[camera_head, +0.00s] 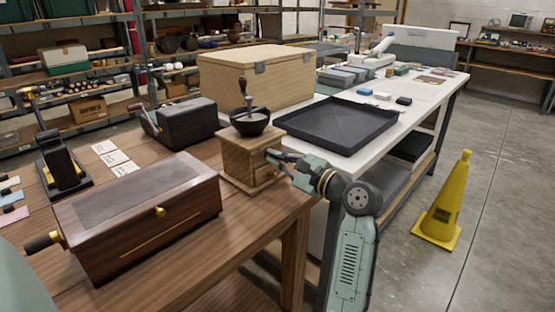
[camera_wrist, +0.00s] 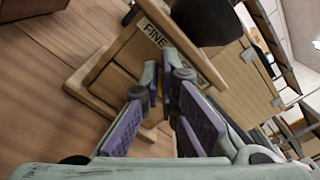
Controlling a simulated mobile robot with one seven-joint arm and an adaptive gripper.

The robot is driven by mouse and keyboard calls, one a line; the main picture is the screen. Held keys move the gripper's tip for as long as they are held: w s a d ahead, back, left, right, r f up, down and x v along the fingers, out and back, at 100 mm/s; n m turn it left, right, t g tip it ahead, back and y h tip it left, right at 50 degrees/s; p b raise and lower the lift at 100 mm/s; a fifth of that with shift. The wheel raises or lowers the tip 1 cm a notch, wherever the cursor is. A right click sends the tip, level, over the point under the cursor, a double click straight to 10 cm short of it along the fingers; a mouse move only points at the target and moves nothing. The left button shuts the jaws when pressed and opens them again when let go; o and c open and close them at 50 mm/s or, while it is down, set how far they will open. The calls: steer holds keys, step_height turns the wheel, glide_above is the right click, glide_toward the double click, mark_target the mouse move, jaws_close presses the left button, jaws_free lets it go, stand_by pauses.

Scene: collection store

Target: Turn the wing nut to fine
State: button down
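The wooden coffee grinder (camera_head: 248,160) stands on the near table's right end, with a dark bowl and crank on top. In the wrist view its body (camera_wrist: 122,58) looks tilted, and a pale label (camera_wrist: 160,37) reads "FINE" and continues behind a finger. I cannot make out the wing nut; it may be hidden by the fingers. My gripper (camera_head: 273,156) is at the grinder's front right side. In the wrist view, the gripper's (camera_wrist: 160,84) purple-padded fingers come close together at the tips, just below the label. I cannot tell whether they touch or hold anything.
A long wooden box (camera_head: 140,215) with a side crank and a black cranked device (camera_head: 187,122) share the wooden table (camera_head: 195,262). A black tray (camera_head: 335,124) lies on the white table behind the grinder. A yellow cone (camera_head: 443,205) stands on the floor at right.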

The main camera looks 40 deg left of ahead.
steer(key=shift+f+n, duration=0.1)
steer(key=shift+n, duration=0.2)
steer(key=n, duration=0.2)
steer(key=n+b, duration=0.1)
steer(key=shift+s+f+n, duration=0.15)
steer(key=shift+f+n, duration=0.1)
steer(key=shift+n, duration=0.05)
steer(key=n+b, duration=0.1)
steer(key=n, duration=0.1)
steer(key=n+b, duration=0.1)
steer(key=n, duration=0.1)
steer(key=shift+f+n, duration=0.3)
steer(key=shift+f, duration=0.05)
steer(key=n+b, duration=0.2)
steer(key=n, duration=0.1)
steer(key=n+b, duration=0.1)
steer(key=n, duration=0.1)
steer(key=shift+f+b, duration=0.3)
steer(key=shift+f, duration=0.05)
steer(key=shift+n+b, duration=1.2)
steer(key=shift+n, duration=0.9)
steer(key=c, duration=1.8)
jaws_free()
steer(key=shift+c, duration=0.2)
